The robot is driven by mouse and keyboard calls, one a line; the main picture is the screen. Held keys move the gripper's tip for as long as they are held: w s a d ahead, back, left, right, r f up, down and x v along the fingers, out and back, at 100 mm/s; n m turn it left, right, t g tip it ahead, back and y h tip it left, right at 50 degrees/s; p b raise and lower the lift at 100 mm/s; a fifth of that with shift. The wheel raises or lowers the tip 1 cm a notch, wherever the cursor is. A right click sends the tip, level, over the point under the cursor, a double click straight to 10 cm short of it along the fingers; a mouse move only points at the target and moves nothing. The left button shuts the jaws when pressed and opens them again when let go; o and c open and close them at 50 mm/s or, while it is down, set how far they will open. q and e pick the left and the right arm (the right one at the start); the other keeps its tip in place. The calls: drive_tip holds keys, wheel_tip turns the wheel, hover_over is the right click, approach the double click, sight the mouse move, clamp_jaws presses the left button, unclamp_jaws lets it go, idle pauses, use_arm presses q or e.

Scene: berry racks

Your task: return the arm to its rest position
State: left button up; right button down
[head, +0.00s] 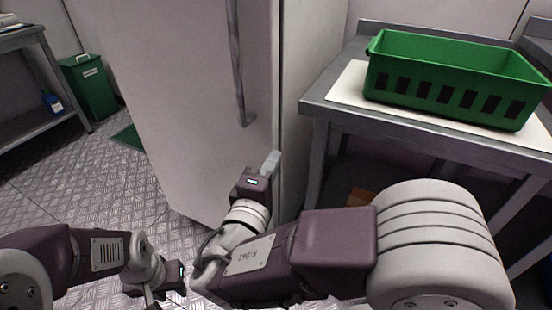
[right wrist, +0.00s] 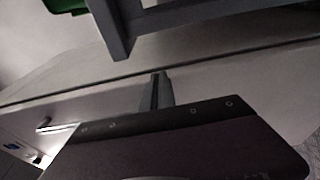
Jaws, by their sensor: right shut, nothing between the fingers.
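My right arm reaches forward in the head view. Its gripper (head: 270,163) is shut and empty, close to the free edge of a tall pale door (head: 180,100) and below its long grey handle (head: 237,65). I cannot tell whether the fingertips touch the door. In the right wrist view the shut fingers (right wrist: 157,92) point at a pale panel with a dark seam. My left arm is low at the left of the head view. Its gripper (head: 152,298) hangs near the bottom edge, partly cut off, and its fingers are not clear.
A green crate (head: 450,62) stands on a pale sheet on a metal table (head: 320,95) at the right. A grey shelf (head: 30,118) and a green bin (head: 90,88) are at the far left. The patterned metal floor (head: 80,185) is open on the left.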

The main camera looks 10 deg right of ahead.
drive_tip(key=shift+s+d, duration=0.3)
drive_tip(key=shift+s, duration=0.1)
